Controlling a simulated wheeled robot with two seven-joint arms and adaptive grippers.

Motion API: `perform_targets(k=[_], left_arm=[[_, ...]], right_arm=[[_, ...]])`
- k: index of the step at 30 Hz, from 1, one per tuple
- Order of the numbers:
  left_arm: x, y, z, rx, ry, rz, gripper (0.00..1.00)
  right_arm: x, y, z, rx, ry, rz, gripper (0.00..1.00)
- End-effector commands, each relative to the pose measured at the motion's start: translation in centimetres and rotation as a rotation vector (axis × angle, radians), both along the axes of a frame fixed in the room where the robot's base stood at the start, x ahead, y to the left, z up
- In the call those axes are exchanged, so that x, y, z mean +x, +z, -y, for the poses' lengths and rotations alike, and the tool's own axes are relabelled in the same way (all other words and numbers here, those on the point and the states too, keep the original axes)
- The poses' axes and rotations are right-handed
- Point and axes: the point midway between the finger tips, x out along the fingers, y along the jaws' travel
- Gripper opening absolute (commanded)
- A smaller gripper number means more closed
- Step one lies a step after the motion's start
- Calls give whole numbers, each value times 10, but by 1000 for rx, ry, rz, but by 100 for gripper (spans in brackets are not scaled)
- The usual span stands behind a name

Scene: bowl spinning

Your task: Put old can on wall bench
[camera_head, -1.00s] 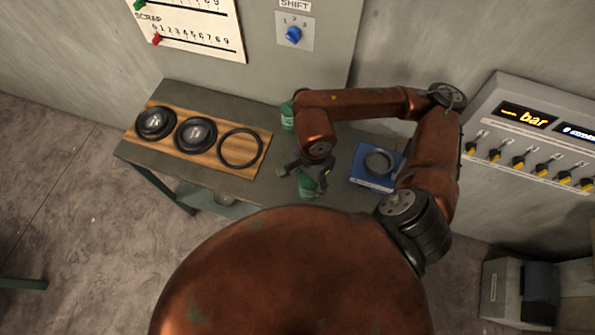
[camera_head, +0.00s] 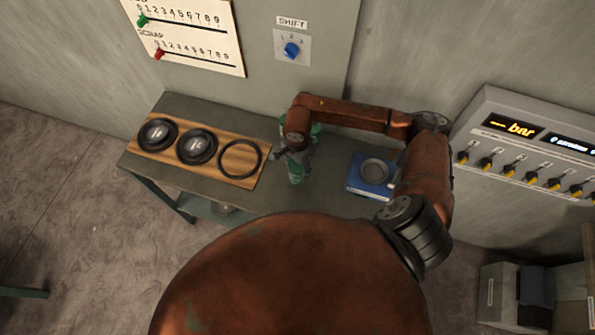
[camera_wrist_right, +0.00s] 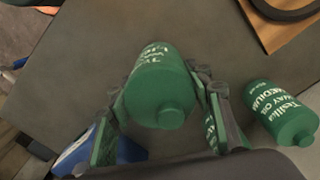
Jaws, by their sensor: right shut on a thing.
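My right gripper (camera_head: 293,158) is shut on a green can (camera_head: 297,174) above or on the grey bench (camera_head: 320,185); I cannot tell whether the can's base touches the bench top. In the wrist view the held can (camera_wrist_right: 160,85) sits between the two fingers, its cap toward the camera. A second green can (camera_head: 316,129) stands farther back, partly hidden by my arm. In the wrist view this second can (camera_wrist_right: 281,112), with white lettering, is just right of the fingers. I cannot tell which can is the old one. My left gripper is not in view.
A wooden board (camera_head: 226,176) with two black discs (camera_head: 157,134) and a black ring (camera_head: 223,164) lies left of the gripper. A switch panel (camera_head: 535,150) is at the right wall.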

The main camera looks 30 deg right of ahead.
Motion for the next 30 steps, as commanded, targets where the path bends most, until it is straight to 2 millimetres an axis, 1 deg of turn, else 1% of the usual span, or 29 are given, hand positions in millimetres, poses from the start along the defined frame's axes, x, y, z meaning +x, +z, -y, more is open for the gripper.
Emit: perform_targets(k=[1, 3, 6, 17, 18, 25, 30], left_arm=[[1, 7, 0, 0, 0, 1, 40], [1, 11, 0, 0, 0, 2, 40], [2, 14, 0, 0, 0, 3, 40], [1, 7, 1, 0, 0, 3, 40], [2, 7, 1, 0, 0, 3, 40], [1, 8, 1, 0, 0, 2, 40], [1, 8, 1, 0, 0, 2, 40]], right_arm=[[-2, -5, -2, 4, -1, -5, 4], [-2, -15, -1, 3, -1, -5, 4], [-2, -23, -2, 4, 0, -2, 4], [-1, -28, -1, 2, 1, 0, 4], [-2, -29, -1, 1, 1, -2, 48], [-2, -28, -1, 1, 0, -2, 64], [-2, -28, -1, 1, 0, -2, 64]])
